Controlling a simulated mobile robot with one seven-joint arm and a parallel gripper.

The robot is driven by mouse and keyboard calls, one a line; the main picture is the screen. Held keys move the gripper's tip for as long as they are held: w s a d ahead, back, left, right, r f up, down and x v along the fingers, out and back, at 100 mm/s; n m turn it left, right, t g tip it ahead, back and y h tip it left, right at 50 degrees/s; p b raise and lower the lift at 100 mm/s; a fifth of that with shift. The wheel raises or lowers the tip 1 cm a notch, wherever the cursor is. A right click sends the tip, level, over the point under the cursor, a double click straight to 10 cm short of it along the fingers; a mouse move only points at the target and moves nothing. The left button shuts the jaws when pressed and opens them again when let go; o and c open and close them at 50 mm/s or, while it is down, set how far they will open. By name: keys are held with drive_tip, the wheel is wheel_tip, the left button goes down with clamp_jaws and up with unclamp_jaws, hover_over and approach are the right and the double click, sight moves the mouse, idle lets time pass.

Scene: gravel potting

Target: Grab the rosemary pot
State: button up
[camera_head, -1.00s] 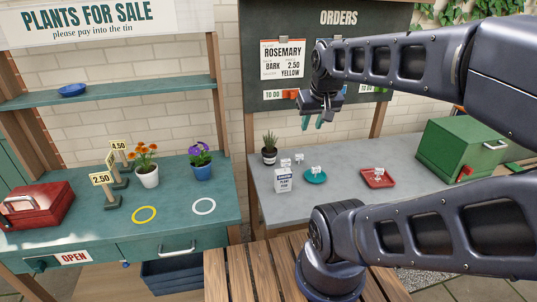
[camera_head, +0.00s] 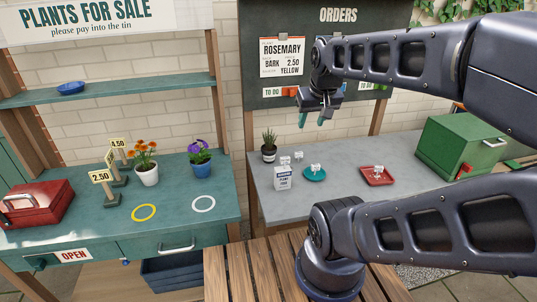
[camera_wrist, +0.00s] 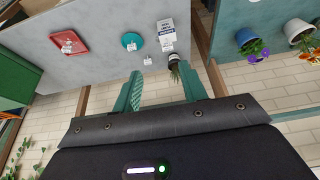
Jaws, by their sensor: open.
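My gripper (camera_head: 312,120) is open and empty, in the air above the table, up and to the right of the pot. Its green fingers also show in the wrist view (camera_wrist: 162,88), apart from the pot.
A white plant food box (camera_head: 282,178), a teal saucer (camera_head: 314,174) and a red tray (camera_head: 376,176) are near the pot. A green box (camera_head: 462,147) stands at the right. The orders board (camera_head: 345,20) is behind my arm. Orange (camera_head: 146,174) and purple (camera_head: 201,168) flower pots stand on the left counter.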

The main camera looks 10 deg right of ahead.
drive_tip(key=shift+w, duration=0.1)
drive_tip(key=m+g, duration=0.5)
drive_tip(key=m, duration=1.4)
hover_over(269, 148)
drive_tip(key=f, duration=1.9)
drive_tip(key=shift+w+a, duration=0.15)
drive_tip(key=shift+w, duration=0.25)
drive_tip(key=shift+w+f+m, duration=0.2)
drive_tip(key=shift+f+m, duration=0.1)
drive_tip(key=shift+f, duration=0.2)
wheel_tip(269, 148, down, 5)
drive_tip(key=shift+f, duration=0.2)
drive_tip(key=shift+s+d+f, duration=0.1)
drive_tip(key=shift+d+f, duration=0.05)
drive_tip(key=shift+f, duration=1.15)
drive_tip(key=shift+s+d+f, duration=0.1)
drive_tip(key=shift+f, duration=1.2)
